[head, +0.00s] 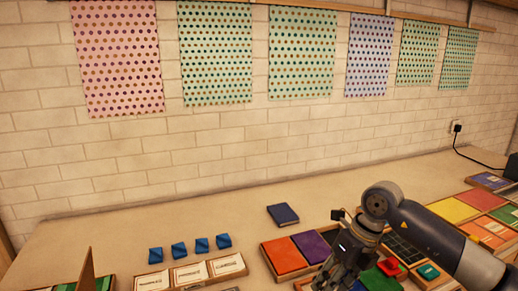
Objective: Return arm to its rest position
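My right arm (437,238) comes in from the right edge and reaches over the table. My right gripper (338,278) hangs at its end, pointing down in front of the tray with orange and purple squares (284,256). Its fingertips are small and dark at the bottom of the picture, so I cannot tell whether they are open or hold anything. My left gripper is not in view.
A dark blue block (283,215) lies alone on the table (130,232). Several small blue pieces (179,250) stand behind a box of white cards (192,275). Coloured trays (455,210) fill the right. Patterned sheets (302,52) hang on the wall. The table's back strip is clear.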

